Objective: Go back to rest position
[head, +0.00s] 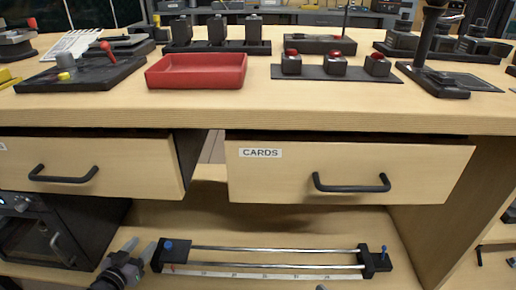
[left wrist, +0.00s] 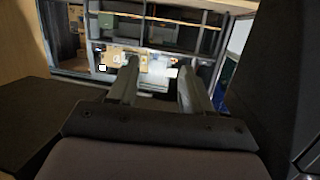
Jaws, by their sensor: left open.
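My left gripper (head: 142,250) shows at the lower left of the head view, low in front of the bench and just left of the slide rail. In the left wrist view its two fingers (left wrist: 157,85) stand apart with nothing between them, facing shelves across the van.
The bench has a drawer labelled CARDS (head: 345,171) and a left drawer (head: 90,172), both slightly pulled out. A slide rail with a ruler (head: 265,274) lies on the lower shelf, right of my gripper. A red tray (head: 196,71) and several devices stand on the bench top (head: 250,112).

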